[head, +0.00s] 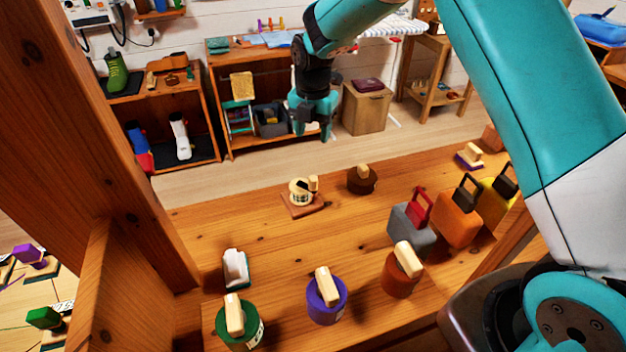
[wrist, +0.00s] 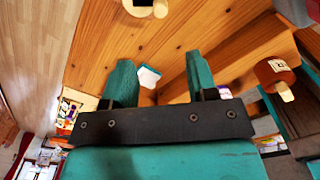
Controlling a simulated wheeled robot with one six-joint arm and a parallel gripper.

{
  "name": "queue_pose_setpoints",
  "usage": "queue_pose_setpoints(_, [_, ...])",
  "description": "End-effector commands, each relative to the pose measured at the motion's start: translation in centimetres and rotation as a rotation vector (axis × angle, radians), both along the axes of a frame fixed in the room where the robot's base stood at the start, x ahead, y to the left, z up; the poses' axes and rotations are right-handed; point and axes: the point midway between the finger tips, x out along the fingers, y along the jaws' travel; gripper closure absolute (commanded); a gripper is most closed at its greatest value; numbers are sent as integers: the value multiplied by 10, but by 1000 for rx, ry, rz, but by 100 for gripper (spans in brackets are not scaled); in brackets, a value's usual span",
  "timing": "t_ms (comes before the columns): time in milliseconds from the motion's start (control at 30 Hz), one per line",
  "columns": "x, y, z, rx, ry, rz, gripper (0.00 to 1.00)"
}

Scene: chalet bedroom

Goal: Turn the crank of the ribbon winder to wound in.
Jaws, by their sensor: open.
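What looks like the ribbon winder (head: 300,190) stands on the wooden table in the head view. It has a cream, banded drum on a square brown base, with a dark crank arm and a pale wooden knob (head: 313,184) at its upper right. The crank's exact setting is too small to tell. My gripper (head: 311,132) hangs beyond the winder and above it in the picture, apart from it. It is open and empty; its two teal fingers also show in the wrist view (wrist: 160,62).
A dark brown round pot (head: 362,181) stands right of the winder. Green (head: 240,330), purple (head: 327,303) and rust (head: 400,280) pots line the front. A white holder (head: 235,268) is at left, and grey (head: 408,232) and orange (head: 457,220) cases at right. The table's middle is clear.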

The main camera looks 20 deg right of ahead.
Motion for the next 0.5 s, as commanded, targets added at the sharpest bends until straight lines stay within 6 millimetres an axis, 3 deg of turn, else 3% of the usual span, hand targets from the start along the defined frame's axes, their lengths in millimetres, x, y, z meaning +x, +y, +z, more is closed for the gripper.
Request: queue_pose_setpoints(500, [-2,0,-109,0,6,-2,47])
